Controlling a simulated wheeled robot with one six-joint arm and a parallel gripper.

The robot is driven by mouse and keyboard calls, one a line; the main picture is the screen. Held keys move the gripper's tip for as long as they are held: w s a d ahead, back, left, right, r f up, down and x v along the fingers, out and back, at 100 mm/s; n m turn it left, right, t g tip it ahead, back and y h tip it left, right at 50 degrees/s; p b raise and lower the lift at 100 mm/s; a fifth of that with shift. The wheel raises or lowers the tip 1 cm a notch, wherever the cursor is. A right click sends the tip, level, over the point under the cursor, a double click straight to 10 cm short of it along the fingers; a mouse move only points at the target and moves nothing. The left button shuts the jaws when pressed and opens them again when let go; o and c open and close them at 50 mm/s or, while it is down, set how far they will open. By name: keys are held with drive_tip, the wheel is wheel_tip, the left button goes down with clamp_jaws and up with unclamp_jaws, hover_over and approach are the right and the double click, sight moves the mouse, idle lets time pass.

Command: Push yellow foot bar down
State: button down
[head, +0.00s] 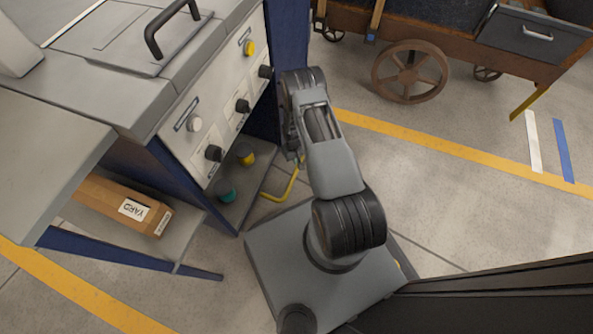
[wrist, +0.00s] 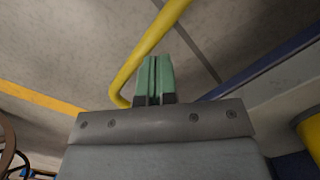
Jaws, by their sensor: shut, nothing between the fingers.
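The yellow foot bar (head: 294,180) is a bent tube low at the machine's base, beside my arm in the head view. Its upper part is hidden behind my arm. In the wrist view the yellow bar (wrist: 150,48) runs diagonally from the top edge down to the left of the fingers and bends there. My gripper (wrist: 154,60) shows as two green fingers pressed together, with nothing between them. Its fingertips overlap the bar in the picture; I cannot tell whether they touch it. In the head view the fingers are hidden by my arm.
The grey and blue machine (head: 190,110) with several knobs stands to the left. A boxed package (head: 122,207) lies on a shelf.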

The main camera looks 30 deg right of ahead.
sight(296, 167)
drive_tip(key=shift+s+f+b, duration=0.15)
drive_tip(key=shift+f+b, duration=0.55)
drive_tip(key=shift+f, duration=0.65)
drive_tip(key=shift+s+f+b, duration=0.15)
drive_tip(key=shift+f+b, duration=0.55)
drive_tip(key=shift+f, duration=0.6)
